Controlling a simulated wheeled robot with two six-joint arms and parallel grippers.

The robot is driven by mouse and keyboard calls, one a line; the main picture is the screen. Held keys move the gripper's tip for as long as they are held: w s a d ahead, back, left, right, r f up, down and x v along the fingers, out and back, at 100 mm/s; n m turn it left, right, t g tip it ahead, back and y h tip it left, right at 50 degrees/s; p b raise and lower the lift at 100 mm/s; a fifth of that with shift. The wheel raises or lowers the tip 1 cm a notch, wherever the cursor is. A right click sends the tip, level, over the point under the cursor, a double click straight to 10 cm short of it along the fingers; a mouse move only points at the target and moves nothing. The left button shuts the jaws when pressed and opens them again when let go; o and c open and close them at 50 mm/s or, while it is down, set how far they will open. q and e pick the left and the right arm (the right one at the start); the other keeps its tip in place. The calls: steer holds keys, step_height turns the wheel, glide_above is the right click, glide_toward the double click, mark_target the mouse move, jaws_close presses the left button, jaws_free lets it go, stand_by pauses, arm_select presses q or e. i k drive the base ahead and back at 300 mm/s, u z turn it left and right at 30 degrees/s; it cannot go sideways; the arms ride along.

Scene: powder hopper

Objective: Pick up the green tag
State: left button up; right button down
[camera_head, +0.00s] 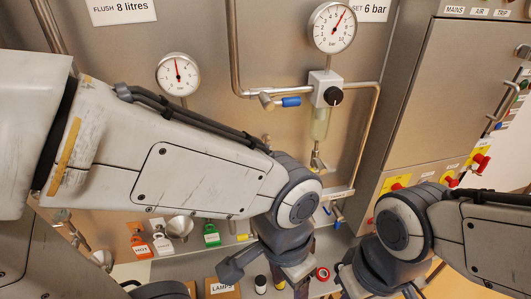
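The green tag (211,235) is in the head view at the lower middle, on the metal ledge at the base of the panel. It is upright or leaning, with a white label on its lower part. My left gripper (265,276) is to the right of the tag and lower in the picture, apart from it. Its dark fingers are spread with nothing seen between them. My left forearm passes above the tag without covering it. My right gripper (378,285) is at the bottom, right of centre, far from the tag. Its fingertips are partly cut off by the frame edge.
An orange tag (140,244), a white tag (162,242) and a metal funnel (180,228) stand left of the green tag. A box marked LAMPS (222,289), a dark bottle (260,284) and a red ring (322,273) are near my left gripper. Gauges and pipes line the panel.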

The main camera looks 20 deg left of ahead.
mark_target(211, 237)
steer(key=z, duration=1.25)
steer(key=i, duration=0.9)
steer(key=u, duration=2.9)
